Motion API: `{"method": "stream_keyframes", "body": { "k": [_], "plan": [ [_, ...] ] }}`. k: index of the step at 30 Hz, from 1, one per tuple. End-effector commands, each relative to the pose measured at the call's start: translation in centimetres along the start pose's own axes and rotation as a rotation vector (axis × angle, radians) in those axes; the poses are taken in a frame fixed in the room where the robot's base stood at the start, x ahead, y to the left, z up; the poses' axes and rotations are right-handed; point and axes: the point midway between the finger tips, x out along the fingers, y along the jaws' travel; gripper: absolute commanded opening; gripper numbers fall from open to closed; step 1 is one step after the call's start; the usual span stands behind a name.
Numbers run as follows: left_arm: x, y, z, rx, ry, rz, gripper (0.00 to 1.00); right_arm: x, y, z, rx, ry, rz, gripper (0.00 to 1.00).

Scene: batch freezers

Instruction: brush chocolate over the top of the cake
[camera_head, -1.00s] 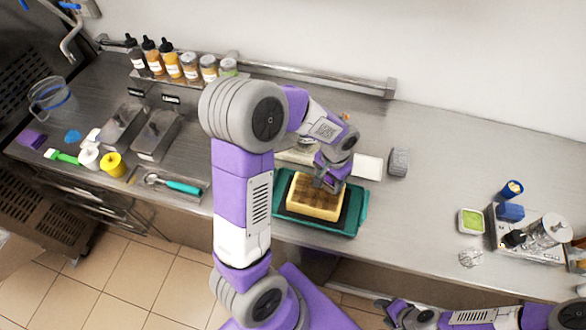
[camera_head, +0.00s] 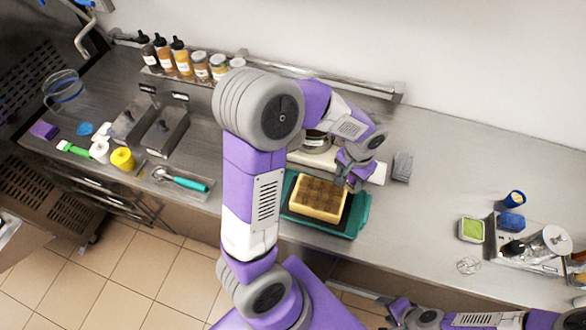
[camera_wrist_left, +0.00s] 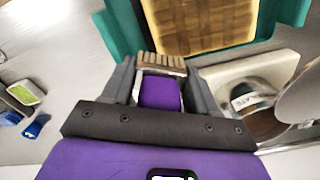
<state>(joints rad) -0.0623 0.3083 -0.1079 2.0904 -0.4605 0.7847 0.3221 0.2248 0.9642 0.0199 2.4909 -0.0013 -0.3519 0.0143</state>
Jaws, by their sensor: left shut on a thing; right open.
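The cake (camera_head: 319,197) is a pale yellow block with a brown, streaky top. It lies on a dark sheet in a teal tray (camera_head: 357,218), and part of it also shows at the top of the left wrist view (camera_wrist_left: 205,20). My left gripper (camera_head: 350,181) is shut on a brush (camera_wrist_left: 162,64) with tan bristles and a purple handle. It is at the right side of the cake in the head view; contact cannot be told. A labelled metal pot (camera_wrist_left: 262,115) with something brown inside stands behind the tray. My right gripper (camera_head: 388,308) is open and empty, low at the right.
The pot stands on a pale base (camera_head: 377,173), beside a grey block (camera_head: 402,167). A teal-handled tool (camera_head: 185,182) lies left of my arm. Bottles (camera_head: 182,58) line the back shelf. A green-filled container (camera_head: 471,229) and a whisk (camera_head: 469,265) are at the right.

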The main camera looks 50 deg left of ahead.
Motion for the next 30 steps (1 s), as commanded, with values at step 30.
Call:
{"method": "stream_keyframes", "body": {
  "k": [30],
  "plan": [
    [-2.6,0.2,-0.2,0.008,0.001,0.0,0.34,-1.7,-0.6,0.1,0.0,0.0,0.0,0.54]
  ]
}}
